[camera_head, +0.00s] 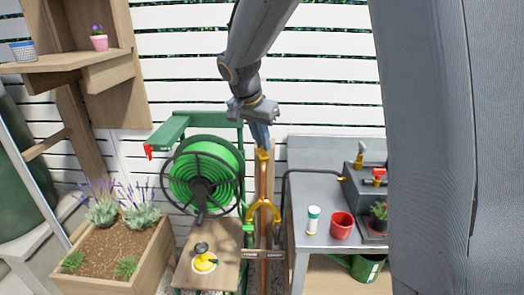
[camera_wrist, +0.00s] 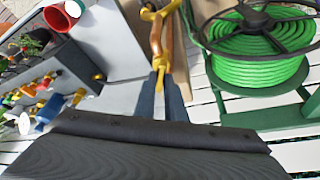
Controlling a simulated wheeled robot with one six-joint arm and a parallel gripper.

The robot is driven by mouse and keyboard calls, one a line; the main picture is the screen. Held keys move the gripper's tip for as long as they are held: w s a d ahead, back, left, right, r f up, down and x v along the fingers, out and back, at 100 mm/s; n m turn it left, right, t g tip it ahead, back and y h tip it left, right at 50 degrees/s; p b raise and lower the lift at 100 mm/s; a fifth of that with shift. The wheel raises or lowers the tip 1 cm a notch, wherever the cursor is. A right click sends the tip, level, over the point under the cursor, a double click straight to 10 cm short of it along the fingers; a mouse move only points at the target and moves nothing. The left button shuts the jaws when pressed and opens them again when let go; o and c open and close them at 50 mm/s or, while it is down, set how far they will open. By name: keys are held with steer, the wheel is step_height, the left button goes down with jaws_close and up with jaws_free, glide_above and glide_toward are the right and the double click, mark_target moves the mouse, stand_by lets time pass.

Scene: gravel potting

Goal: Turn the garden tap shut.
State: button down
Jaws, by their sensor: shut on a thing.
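The garden tap appears to be the brass fitting on the wooden post (camera_head: 264,185) in the middle of the head view. Its forked lower part (camera_head: 263,210) branches left and right. A brass-yellow piece (camera_head: 263,155), seemingly the tap's handle, is at the top. My gripper (camera_head: 261,147) reaches down from above and is shut on this piece. In the wrist view my gripper (camera_wrist: 160,78) has its two fingers close together around the yellow piece (camera_wrist: 160,62). The fingers hide part of it, so its exact angle is unclear.
A green hose reel (camera_head: 205,175) stands close left. A grey bench (camera_head: 318,228) on the right holds a white bottle (camera_head: 313,220), red pot (camera_head: 342,225) and valve block (camera_head: 362,190). A planter (camera_head: 130,255) stands front left. A slatted white fence (camera_head: 185,70) is behind.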

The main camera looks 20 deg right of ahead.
steer(key=m+b, duration=0.1)
steer(key=m, duration=0.1)
steer(key=m+g+b, duration=0.1)
steer(key=m+h+b, duration=0.1)
steer(key=m, duration=0.1)
steer(key=shift+w+a+f+m+g, duration=0.1)
steer(key=shift+w+a+m+g, duration=0.05)
steer(key=shift+w+m+g, duration=0.2)
steer(key=m+g, duration=0.1)
steer(key=m, duration=0.2)
steer(key=m+g, duration=0.1)
steer(key=m, duration=0.2)
steer(key=shift+g, duration=0.25)
steer(key=shift+m, duration=0.35)
steer(key=c, duration=1.8)
jaws_free()
steer(key=b+v, duration=0.1)
steer(key=v, duration=0.7)
steer(key=shift+w+b, duration=0.1)
steer(key=shift+b, duration=0.3)
